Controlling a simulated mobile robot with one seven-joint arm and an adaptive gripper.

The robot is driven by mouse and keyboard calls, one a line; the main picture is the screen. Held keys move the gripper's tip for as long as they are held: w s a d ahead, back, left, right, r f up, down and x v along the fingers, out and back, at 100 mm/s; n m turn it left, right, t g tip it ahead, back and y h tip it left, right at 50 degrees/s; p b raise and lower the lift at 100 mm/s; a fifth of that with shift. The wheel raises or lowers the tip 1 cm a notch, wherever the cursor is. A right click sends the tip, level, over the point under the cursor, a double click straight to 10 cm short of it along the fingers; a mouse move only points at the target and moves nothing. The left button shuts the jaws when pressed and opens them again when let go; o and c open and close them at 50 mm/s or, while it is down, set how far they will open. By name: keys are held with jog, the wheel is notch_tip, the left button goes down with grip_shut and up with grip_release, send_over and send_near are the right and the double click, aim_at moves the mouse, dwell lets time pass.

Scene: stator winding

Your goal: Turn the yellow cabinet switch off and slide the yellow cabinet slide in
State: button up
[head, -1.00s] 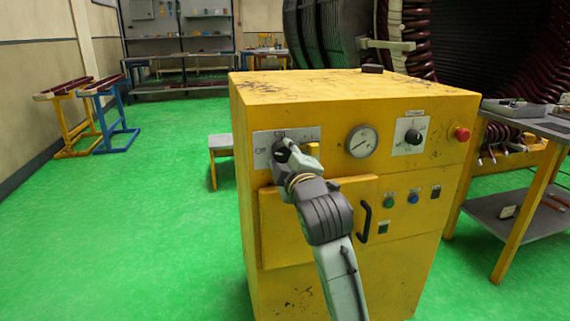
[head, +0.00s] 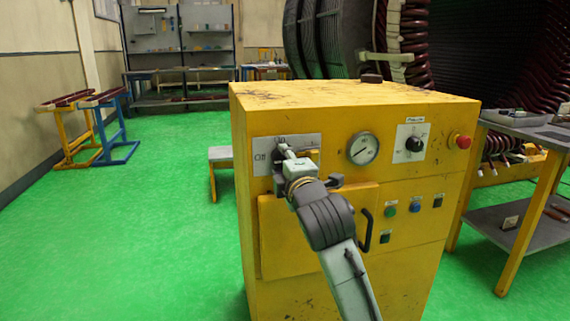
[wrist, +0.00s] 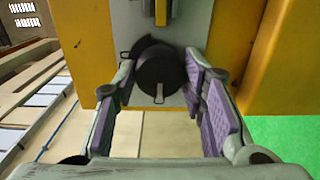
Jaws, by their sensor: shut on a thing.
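The yellow cabinet (head: 350,262) stands in the middle of the head view. A grey plate with an "Off" label (head: 261,155) is on its upper left front. My gripper (head: 285,155) is at this plate and hides most of the switch. In the wrist view, the black round switch knob (wrist: 160,72) is between the purple-padded fingers of my gripper (wrist: 160,85), which is shut on it. A pale mark on the knob faces the lower picture edge. The small yellow slide (head: 314,156) is just right of the gripper and also shows above the knob in the wrist view (wrist: 161,12).
A gauge (head: 363,149), a black dial (head: 413,144) and a red button (head: 462,142) are to the right. A black door handle (head: 364,230) is below. A workbench (head: 530,180) stands close at right. Green floor is free at left.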

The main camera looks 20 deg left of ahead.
jog(key=o, duration=1.2)
jog(key=shift+c, duration=0.2)
jog(key=v, duration=1.2)
